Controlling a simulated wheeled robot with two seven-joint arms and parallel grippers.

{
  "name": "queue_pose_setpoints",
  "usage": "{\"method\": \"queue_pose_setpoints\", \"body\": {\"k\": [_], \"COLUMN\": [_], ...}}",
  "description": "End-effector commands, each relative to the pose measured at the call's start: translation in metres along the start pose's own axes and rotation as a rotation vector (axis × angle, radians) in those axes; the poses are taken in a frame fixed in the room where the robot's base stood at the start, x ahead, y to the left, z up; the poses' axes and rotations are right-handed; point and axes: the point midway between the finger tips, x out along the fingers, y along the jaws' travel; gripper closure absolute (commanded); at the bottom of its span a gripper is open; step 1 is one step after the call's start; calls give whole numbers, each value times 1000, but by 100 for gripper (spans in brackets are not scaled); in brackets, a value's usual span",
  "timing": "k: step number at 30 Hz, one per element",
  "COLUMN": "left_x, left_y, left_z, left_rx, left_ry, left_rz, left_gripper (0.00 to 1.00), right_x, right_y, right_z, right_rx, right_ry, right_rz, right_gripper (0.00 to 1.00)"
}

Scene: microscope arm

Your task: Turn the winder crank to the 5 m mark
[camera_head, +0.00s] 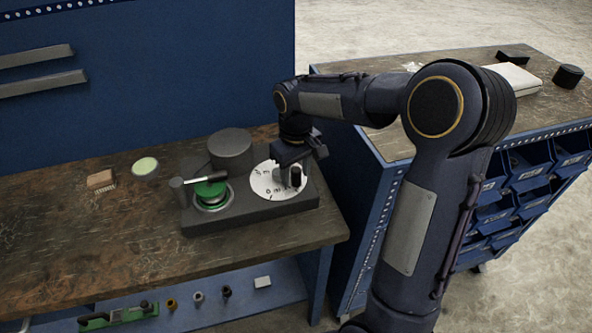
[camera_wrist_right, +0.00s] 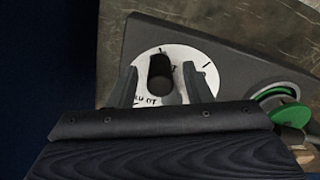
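The winder (camera_head: 245,212) is a dark base block on the workbench. It carries a white dial (camera_head: 262,184) with black marks, also seen in the wrist view (camera_wrist_right: 202,62). A black upright crank knob (camera_wrist_right: 160,72) stands over the dial. My right gripper (camera_wrist_right: 163,76) reaches down over the dial with one finger on each side of the knob. White dial shows between the knob and each finger, so it appears open and not clamped. The gripper hides part of the dial, and I cannot read the 5 m mark. My left gripper is not in view.
A green spool (camera_head: 211,190) with a handle (camera_head: 206,180) sits on the base's left, beside a dark cylinder (camera_head: 231,150). A pale round disc (camera_head: 145,166) and a small tan block (camera_head: 101,179) lie left. A blue cabinet (camera_head: 385,205) stands right.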

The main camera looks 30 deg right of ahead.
Motion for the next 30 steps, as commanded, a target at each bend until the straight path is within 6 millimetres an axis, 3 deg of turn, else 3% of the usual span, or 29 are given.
{"method": "queue_pose_setpoints", "body": {"k": [2, 10, 21, 30], "left_x": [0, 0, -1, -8], "left_y": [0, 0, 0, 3], "left_z": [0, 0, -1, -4], "left_rx": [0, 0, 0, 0], "left_ry": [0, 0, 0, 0], "left_rz": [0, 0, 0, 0], "left_gripper": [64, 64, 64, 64], "right_x": [0, 0, -1, -2], "right_y": [0, 0, 1, 10], "right_z": [0, 0, 0, -3], "right_rx": [0, 0, -16, -159], "right_ry": [0, 0, 0, -1], "right_rz": [0, 0, 0, 0], "right_gripper": [64, 100, 100, 100]}}
